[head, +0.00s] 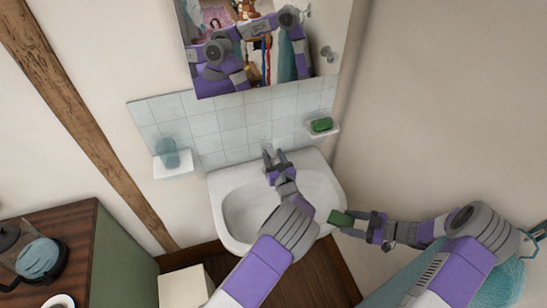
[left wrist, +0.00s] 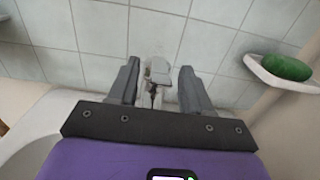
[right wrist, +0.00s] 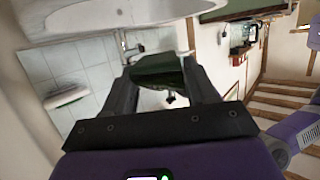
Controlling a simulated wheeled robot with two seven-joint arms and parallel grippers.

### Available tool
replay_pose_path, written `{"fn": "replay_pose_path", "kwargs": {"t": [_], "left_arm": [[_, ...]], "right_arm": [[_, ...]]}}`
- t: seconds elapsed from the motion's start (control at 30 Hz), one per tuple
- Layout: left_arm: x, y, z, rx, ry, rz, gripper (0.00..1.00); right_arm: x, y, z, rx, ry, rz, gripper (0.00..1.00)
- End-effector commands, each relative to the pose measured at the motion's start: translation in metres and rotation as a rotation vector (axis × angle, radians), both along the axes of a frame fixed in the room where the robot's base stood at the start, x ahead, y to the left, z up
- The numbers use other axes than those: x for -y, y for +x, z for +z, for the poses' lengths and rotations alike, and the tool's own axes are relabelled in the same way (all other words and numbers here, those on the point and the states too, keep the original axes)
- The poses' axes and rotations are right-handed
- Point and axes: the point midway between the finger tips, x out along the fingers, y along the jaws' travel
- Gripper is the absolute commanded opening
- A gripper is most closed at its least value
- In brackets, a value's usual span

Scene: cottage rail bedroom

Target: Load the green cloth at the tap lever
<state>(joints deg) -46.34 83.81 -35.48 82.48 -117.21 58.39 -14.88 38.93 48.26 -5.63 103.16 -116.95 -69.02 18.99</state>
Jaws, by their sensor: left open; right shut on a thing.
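The green cloth (head: 340,218) is a small dark green piece held at the tips of my right gripper (head: 358,223), just off the basin's right rim. In the right wrist view the cloth (right wrist: 158,72) spans between the fingers. My left gripper (head: 275,157) is open over the back of the basin. In the left wrist view the tap lever (left wrist: 158,70) shows between its spread fingers; I cannot tell whether they touch. The tap (right wrist: 125,44) also shows in the right wrist view, beyond the cloth. In the head view my left gripper mostly hides the tap.
The white basin (head: 234,222) stands against a tiled wall. A dish (head: 335,131) with a green soap (head: 321,124) is at the right, a shelf (head: 173,172) with a glass (head: 168,153) at the left. A mirror (head: 335,25) hangs above. Teal fabric (head: 505,285) hangs at lower right.

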Motion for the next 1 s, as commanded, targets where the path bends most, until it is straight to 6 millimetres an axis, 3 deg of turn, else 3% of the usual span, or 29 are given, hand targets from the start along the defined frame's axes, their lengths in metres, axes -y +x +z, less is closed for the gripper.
{"fn": "replay_pose_path", "kwargs": {"t": [0.23,0.57,0.87,1.0], "left_arm": [[0.000,0.001,0.000,0.000,0.000,0.000,0.49],[0.000,0.000,0.000,-0.001,0.000,0.000,0.00],[0.001,0.000,-0.001,0.001,-0.001,-0.001,0.00],[0.011,0.000,-0.004,0.016,0.003,-0.018,0.00]], "right_arm": [[0.000,0.000,0.000,0.000,0.000,0.000,0.23],[0.000,0.000,0.000,0.000,0.000,0.000,0.23],[0.000,0.000,-0.001,0.000,0.000,0.000,0.23],[-0.001,0.000,-0.009,0.000,0.000,0.001,0.23]]}}
